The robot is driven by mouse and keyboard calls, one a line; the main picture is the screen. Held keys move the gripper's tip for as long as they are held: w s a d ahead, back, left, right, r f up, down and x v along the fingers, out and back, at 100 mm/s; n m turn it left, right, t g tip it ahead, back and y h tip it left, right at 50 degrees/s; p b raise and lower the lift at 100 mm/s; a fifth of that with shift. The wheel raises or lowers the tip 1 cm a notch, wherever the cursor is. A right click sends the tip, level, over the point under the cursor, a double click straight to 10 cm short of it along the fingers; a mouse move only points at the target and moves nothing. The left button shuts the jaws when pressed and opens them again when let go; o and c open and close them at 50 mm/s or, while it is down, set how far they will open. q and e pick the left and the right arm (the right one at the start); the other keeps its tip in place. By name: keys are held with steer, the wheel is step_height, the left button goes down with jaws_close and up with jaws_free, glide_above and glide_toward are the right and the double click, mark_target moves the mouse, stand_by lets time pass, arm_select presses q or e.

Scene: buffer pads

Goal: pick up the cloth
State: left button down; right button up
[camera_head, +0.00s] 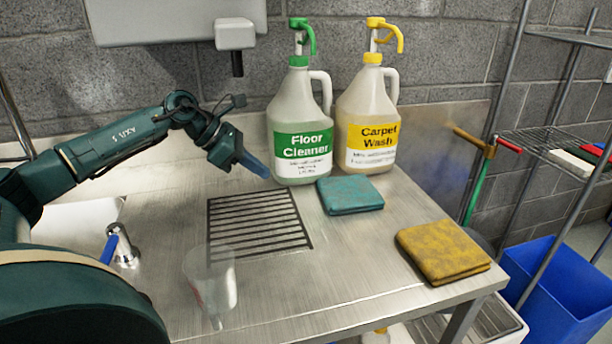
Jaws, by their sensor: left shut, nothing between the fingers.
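A folded teal cloth (350,194) lies flat on the metal counter, in front of the two jugs. A folded yellow cloth (442,251) lies at the counter's right front edge. My left gripper (262,171) is shut and empty above the counter, left of the teal cloth and close to the Floor Cleaner jug. It touches neither cloth. My right gripper does not show.
The Floor Cleaner jug (300,120) and Carpet Wash jug (368,115) stand at the back. A drain grate (257,222) lies mid-counter. A clear cup or funnel (211,283) is near the front. A blue bin (560,290) and wire rack (545,140) are at right.

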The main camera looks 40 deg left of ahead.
arm_select(q)
glide_toward(322, 197)
step_height(322, 197, down, 4)
steer(key=shift+r+p, duration=0.1)
steer(key=shift+p, duration=0.3)
steer(key=shift+w+d+p, duration=0.3)
steer(key=shift+w+d, duration=0.85)
steer(key=shift+w, duration=0.05)
steer(key=shift+w+d+f, duration=0.2)
steer(key=shift+w+d, duration=0.05)
steer(key=shift+w, duration=0.05)
